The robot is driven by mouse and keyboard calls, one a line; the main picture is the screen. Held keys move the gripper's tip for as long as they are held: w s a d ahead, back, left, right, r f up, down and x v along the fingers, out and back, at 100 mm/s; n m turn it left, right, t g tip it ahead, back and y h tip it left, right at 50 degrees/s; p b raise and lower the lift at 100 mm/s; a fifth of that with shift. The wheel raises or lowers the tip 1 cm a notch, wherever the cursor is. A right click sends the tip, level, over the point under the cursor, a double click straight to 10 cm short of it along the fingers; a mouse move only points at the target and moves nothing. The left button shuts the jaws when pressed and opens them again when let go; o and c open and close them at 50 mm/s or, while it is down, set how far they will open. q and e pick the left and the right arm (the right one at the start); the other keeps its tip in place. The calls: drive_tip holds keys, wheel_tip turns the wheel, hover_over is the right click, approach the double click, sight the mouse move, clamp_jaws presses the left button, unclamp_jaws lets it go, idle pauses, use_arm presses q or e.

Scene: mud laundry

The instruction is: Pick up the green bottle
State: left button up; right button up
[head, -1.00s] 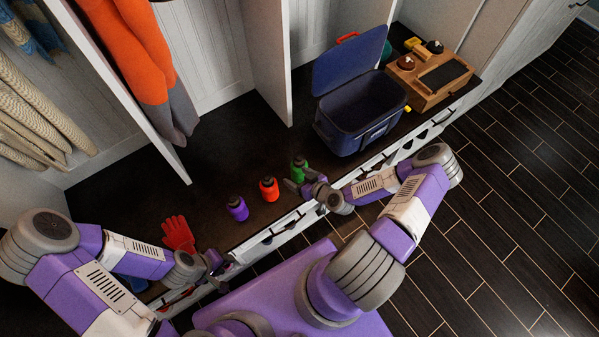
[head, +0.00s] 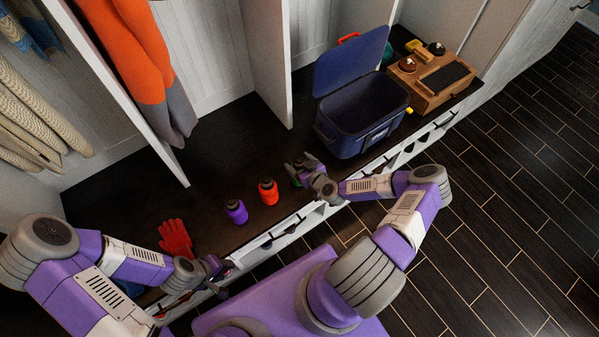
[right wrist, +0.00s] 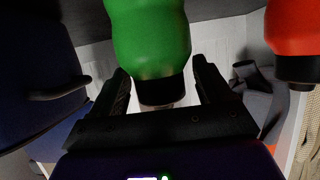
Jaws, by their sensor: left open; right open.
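The green bottle (right wrist: 150,40) fills the upper middle of the right wrist view, its dark cap pointing down in that picture. My right gripper (head: 297,171) is open, with one finger on each side of the bottle's cap end; I cannot tell whether either finger touches it. In the head view the gripper hides most of the bottle on the dark bench. My left gripper (head: 224,279) is open and empty near the bench's front edge.
A red bottle (head: 268,192) and a purple bottle (head: 236,212) stand left of my right gripper. A red glove (head: 175,239) lies further left. An open blue cooler (head: 350,142) and a wooden box (head: 430,97) stand to the right.

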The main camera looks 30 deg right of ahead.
drive_tip(key=c, duration=1.4)
drive_tip(key=shift+r, duration=0.1)
